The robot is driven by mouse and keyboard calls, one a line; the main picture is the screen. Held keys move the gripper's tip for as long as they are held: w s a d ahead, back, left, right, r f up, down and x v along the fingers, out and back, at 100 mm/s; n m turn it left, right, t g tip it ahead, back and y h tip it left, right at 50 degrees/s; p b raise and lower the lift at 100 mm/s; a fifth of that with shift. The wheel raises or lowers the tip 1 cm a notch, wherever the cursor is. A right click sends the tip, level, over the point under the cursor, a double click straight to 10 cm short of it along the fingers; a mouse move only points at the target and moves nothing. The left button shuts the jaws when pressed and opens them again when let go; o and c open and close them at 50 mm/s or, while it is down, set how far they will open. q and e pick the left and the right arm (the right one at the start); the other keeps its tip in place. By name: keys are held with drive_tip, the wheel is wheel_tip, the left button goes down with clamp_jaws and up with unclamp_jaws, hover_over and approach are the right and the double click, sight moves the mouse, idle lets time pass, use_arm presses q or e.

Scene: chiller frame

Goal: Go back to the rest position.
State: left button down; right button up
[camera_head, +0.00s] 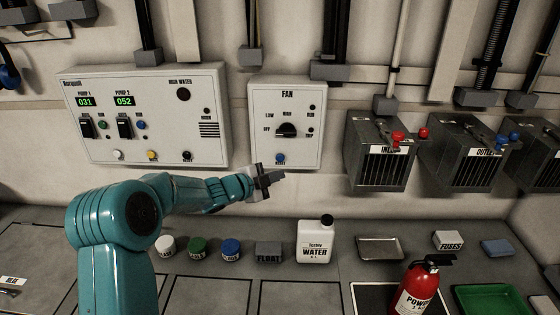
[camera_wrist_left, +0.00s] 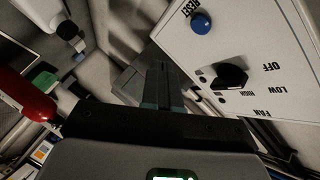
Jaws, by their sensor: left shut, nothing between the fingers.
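My left gripper (camera_head: 272,179) is at the end of the teal arm that comes in from the left. It is in front of the wall, just below the fan panel (camera_head: 262,95), and its fingers are shut with nothing between them. In the left wrist view the shut fingers (camera_wrist_left: 163,88) point away from the camera, and the fan panel (camera_wrist_left: 270,50) with its blue reset button (camera_wrist_left: 201,23) and black knob (camera_wrist_left: 230,76) is to their right. I cannot tell whether the gripper touches the panel. My right gripper is not in view.
A pump panel (camera_head: 145,80) hangs left of the fan panel. Grey inlet (camera_head: 378,168) and outlet boxes (camera_head: 462,170) are at right. On the bench stand several small jars, a white water bottle (camera_head: 314,243), a metal tray (camera_head: 379,249), a red extinguisher (camera_head: 416,292) and a green tray (camera_head: 490,290).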

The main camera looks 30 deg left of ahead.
use_arm(q)
drive_tip(key=shift+d, duration=0.1)
idle(0.5)
drive_tip(key=d+f+g+h, duration=0.3)
drive_tip(key=d+f, duration=0.7)
drive_tip(key=d, duration=0.4)
drive_tip(key=s+d+f+n+g, duration=0.2)
drive_tip(key=s+d+f+n, duration=0.1)
drive_tip(key=s+f, duration=0.3)
drive_tip(key=s+d+f+n+g, duration=0.2)
drive_tip(key=s+d+f+n, duration=0.1)
drive_tip(key=s+d+f, duration=0.3)
drive_tip(key=s+d+f+n+g, duration=0.2)
drive_tip(key=s+d+f+n, duration=0.1)
drive_tip(key=s+d+f, duration=0.2)
drive_tip(key=shift+s+f+y, duration=0.2)
drive_tip(key=shift+s+f, duration=0.3)
drive_tip(key=shift+f, duration=0.2)
drive_tip(key=shift+s+f+y, duration=0.2)
drive_tip(key=shift+s+f, duration=0.25)
drive_tip(key=shift+f, duration=0.25)
drive_tip(key=s+f+n+g, duration=0.2)
drive_tip(key=s+n, duration=0.1)
drive_tip(key=s, duration=0.5)
drive_tip(key=s+f+n+g+y, duration=0.1)
drive_tip(key=s+n+g, duration=0.2)
drive_tip(key=s, duration=0.5)
drive_tip(key=shift+f+n+g+y, duration=0.3)
drive_tip(key=shift+f+n, duration=0.1)
drive_tip(key=shift+n, duration=0.2)
